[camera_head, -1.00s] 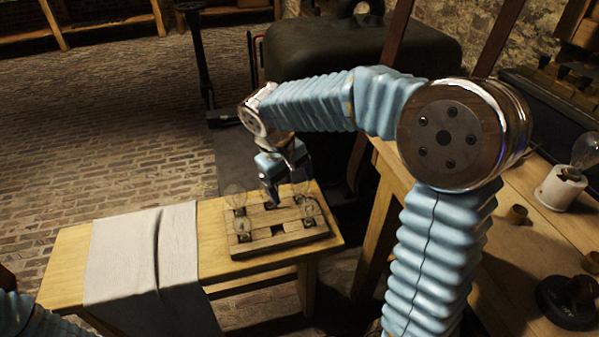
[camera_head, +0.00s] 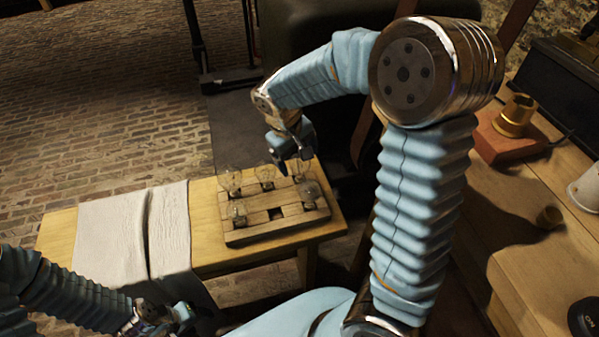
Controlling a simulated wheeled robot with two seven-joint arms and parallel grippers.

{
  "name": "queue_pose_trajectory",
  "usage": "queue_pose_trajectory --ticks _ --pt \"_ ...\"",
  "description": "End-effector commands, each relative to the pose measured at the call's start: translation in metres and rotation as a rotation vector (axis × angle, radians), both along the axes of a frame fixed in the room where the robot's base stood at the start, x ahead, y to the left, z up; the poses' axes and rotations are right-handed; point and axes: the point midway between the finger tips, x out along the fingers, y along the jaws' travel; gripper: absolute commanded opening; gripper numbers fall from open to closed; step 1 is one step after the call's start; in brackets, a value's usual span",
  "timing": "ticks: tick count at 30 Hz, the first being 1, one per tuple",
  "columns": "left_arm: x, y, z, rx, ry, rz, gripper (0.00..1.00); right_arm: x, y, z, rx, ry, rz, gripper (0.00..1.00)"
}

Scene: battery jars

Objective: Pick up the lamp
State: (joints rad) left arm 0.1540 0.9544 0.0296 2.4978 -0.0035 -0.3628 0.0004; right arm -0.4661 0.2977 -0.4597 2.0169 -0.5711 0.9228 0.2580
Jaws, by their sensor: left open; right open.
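Several clear glass lamps stand upright in a wooden rack (camera_head: 250,236) on the small wooden table. They include a back-left lamp (camera_head: 230,182), a back-middle lamp (camera_head: 265,175), a front-left lamp (camera_head: 238,212) and a front-right lamp (camera_head: 309,194). Another lamp at the back right is partly hidden by my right gripper (camera_head: 291,167). That gripper is open and points down over the rack's back edge, between the back-middle and back-right lamps. I cannot tell whether it touches a lamp. My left gripper (camera_head: 192,318) is open and low at the bottom left, away from the rack.
A pale cloth (camera_head: 115,235) hangs over the left part of the small table (camera_head: 55,240). A square hole in the rack's front row is empty.

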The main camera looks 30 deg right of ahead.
Motion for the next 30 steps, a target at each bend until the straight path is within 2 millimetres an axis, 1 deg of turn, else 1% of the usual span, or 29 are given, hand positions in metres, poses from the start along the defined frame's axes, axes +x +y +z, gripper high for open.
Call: queue_pose_trajectory --ticks 6,9,12,18,26,30 --pt "0.0 0.0 -0.004 0.0 0.0 0.0 0.56 0.0 -0.008 -0.035 -0.002 0.005 0.0 0.85" --pt "0.0 0.0 -0.004 0.0 -0.001 0.0 0.56 0.001 -0.01 -0.047 -0.001 0.004 0.0 0.85" --pt "0.0 0.0 -0.004 0.0 -0.001 0.0 0.56 0.001 -0.012 -0.052 0.0 0.002 0.001 0.85" --pt "0.0 0.0 -0.004 0.0 -0.001 0.0 0.56 0.001 -0.012 -0.052 0.0 0.001 0.001 0.85" --pt "0.0 0.0 -0.004 0.0 -0.001 0.0 0.56 0.001 -0.011 -0.052 0.0 0.001 0.001 0.45" --pt "0.0 0.0 -0.004 0.0 -0.001 0.0 0.56 0.001 -0.011 -0.052 0.0 0.001 0.001 0.24"
